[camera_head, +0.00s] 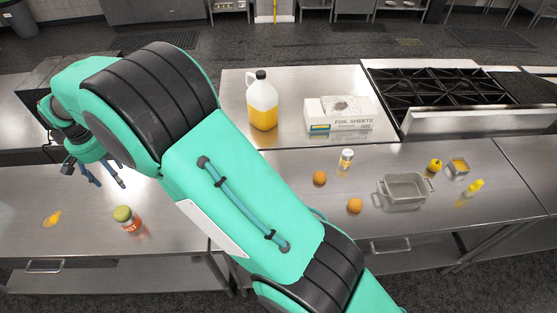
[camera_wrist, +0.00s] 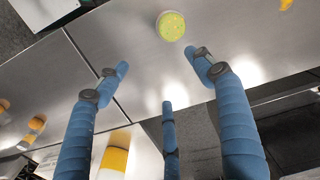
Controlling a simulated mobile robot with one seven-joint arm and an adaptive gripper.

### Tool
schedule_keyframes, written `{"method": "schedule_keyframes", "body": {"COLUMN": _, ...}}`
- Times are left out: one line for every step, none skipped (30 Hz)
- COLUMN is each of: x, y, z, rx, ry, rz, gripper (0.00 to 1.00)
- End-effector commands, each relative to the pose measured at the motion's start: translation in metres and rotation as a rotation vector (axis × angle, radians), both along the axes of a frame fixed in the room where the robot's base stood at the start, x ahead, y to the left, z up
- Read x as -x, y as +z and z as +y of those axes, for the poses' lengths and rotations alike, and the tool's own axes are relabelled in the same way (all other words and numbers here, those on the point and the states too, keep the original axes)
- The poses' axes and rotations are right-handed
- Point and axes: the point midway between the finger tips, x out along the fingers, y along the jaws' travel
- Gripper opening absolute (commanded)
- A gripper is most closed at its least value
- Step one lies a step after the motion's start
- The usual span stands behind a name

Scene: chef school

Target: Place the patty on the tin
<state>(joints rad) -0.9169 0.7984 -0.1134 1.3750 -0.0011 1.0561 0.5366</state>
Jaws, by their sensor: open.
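A grey rectangular metal tin (camera_head: 404,188) with side handles stands on the right counter, seemingly empty. I cannot tell for sure which thing is the patty. Two round orange-brown things, one (camera_head: 320,177) behind and one (camera_head: 355,205) in front, lie left of the tin. A small flat orange-yellow piece (camera_head: 52,218) lies on the left counter. My gripper (camera_head: 103,178) is above the left counter, far from the tin. In the wrist view my gripper (camera_wrist: 160,70) has its blue fingers spread, with nothing between them.
A red jar with a green lid (camera_head: 126,220) stands on the left counter; its lid (camera_wrist: 171,26) shows ahead of my fingers. A yellow jug (camera_head: 262,105), a foil box (camera_head: 338,116), a shaker (camera_head: 346,160), small yellow items (camera_head: 475,187) and a stove (camera_head: 450,88) stand right of my arm.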

Motion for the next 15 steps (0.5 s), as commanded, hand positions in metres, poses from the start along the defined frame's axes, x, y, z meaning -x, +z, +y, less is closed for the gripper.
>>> {"method": "schedule_keyframes", "body": {"x": -0.009, "y": 0.016, "z": -0.015, "rx": -0.009, "ry": -0.01, "rz": -0.007, "gripper": 0.68}}
{"method": "schedule_keyframes", "body": {"x": -0.013, "y": 0.024, "z": -0.024, "rx": -0.012, "ry": -0.014, "rz": -0.01, "gripper": 0.68}}
{"method": "schedule_keyframes", "body": {"x": -0.018, "y": 0.036, "z": -0.037, "rx": -0.017, "ry": -0.02, "rz": -0.015, "gripper": 0.68}}
{"method": "schedule_keyframes", "body": {"x": -0.022, "y": 0.044, "z": -0.047, "rx": -0.021, "ry": -0.025, "rz": -0.018, "gripper": 0.68}}
{"method": "schedule_keyframes", "body": {"x": -0.026, "y": 0.052, "z": -0.057, "rx": -0.025, "ry": -0.03, "rz": -0.023, "gripper": 0.68}}
{"method": "schedule_keyframes", "body": {"x": -0.031, "y": 0.063, "z": -0.071, "rx": -0.03, "ry": -0.035, "rz": -0.027, "gripper": 0.68}}
{"method": "schedule_keyframes", "body": {"x": -0.034, "y": 0.071, "z": -0.081, "rx": -0.034, "ry": -0.04, "rz": -0.032, "gripper": 0.68}}
{"method": "schedule_keyframes", "body": {"x": -0.037, "y": 0.08, "z": -0.091, "rx": -0.038, "ry": -0.045, "rz": -0.037, "gripper": 0.68}}
{"method": "schedule_keyframes", "body": {"x": -0.041, "y": 0.09, "z": -0.106, "rx": -0.043, "ry": -0.052, "rz": -0.042, "gripper": 0.68}}
{"method": "schedule_keyframes", "body": {"x": -0.043, "y": 0.098, "z": -0.116, "rx": -0.047, "ry": -0.055, "rz": -0.046, "gripper": 0.68}}
{"method": "schedule_keyframes", "body": {"x": -0.045, "y": 0.105, "z": -0.127, "rx": -0.051, "ry": -0.059, "rz": -0.051, "gripper": 0.68}}
{"method": "schedule_keyframes", "body": {"x": -0.048, "y": 0.115, "z": -0.141, "rx": -0.055, "ry": -0.066, "rz": -0.057, "gripper": 0.68}}
{"method": "schedule_keyframes", "body": {"x": -0.049, "y": 0.122, "z": -0.151, "rx": -0.058, "ry": -0.071, "rz": -0.061, "gripper": 0.68}}
{"method": "schedule_keyframes", "body": {"x": -0.051, "y": 0.13, "z": -0.162, "rx": -0.062, "ry": -0.076, "rz": -0.067, "gripper": 0.68}}
{"method": "schedule_keyframes", "body": {"x": -0.052, "y": 0.139, "z": -0.177, "rx": -0.066, "ry": -0.08, "rz": -0.072, "gripper": 0.68}}
